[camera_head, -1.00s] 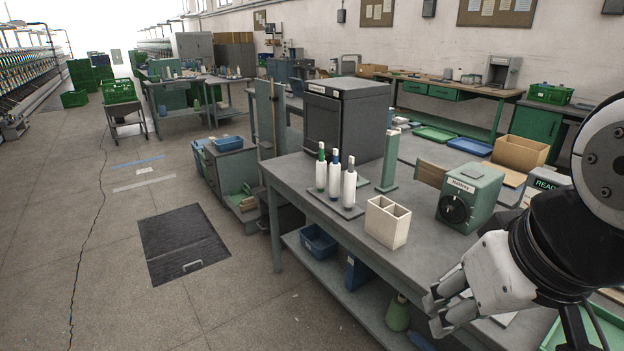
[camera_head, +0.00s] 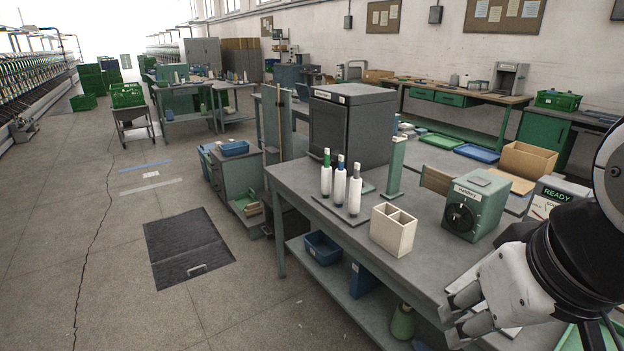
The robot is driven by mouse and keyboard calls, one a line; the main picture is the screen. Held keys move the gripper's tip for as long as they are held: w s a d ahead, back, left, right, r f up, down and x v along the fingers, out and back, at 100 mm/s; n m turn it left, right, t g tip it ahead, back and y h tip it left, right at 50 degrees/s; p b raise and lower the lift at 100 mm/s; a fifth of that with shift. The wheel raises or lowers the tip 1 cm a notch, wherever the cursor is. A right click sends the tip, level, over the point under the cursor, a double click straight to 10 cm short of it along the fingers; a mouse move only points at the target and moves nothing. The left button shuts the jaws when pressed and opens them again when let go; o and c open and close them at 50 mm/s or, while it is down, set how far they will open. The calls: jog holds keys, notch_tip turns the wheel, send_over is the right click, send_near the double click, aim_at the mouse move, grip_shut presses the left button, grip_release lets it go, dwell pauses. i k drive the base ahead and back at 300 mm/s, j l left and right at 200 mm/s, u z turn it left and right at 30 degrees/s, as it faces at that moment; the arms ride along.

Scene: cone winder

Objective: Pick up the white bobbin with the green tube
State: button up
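The white bobbin with the green tube (camera_head: 326,177) stands upright on a dark flat plate (camera_head: 339,211) near the left end of the grey workbench. It is the leftmost of three bobbins in a row. Beside it stand a white bobbin with a blue tube (camera_head: 340,184) and a white bobbin with a grey tube (camera_head: 354,192). My gripper (camera_head: 457,320) is at the lower right, over the bench's front edge, well apart from the bobbins. Its fingers are apart with nothing seen between them.
A green post (camera_head: 396,168) and a dark cabinet (camera_head: 350,127) stand behind the bobbins. Open floor (camera_head: 100,230) lies left of the bench.

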aim_at(326, 170)
jog(key=i+j+z, duration=0.1)
jog(key=z, duration=0.25)
jog(key=i+j+z, duration=0.15)
jog(key=z, duration=0.2)
jog(key=i+j+z, duration=0.15)
jog(key=j, duration=0.25)
jog(key=i+j+z, duration=0.15)
jog(key=j, duration=0.25)
jog(key=i+j+z, duration=0.15)
jog(key=j, duration=0.25)
jog(key=i+j+z, duration=0.1)
jog(key=j, duration=0.3)
jog(key=i+j, duration=0.1)
jog(key=j, duration=0.35)
jog(key=i+j, duration=0.15)
jog(key=j, duration=0.25)
jog(key=i+j, duration=0.1)
jog(key=j, duration=0.35)
jog(key=i+j+z, duration=0.1)
jog(key=j, duration=0.3)
jog(key=i+j, duration=0.15)
jog(key=j, duration=0.3)
jog(key=i+j, duration=0.1)
jog(key=j, duration=0.35)
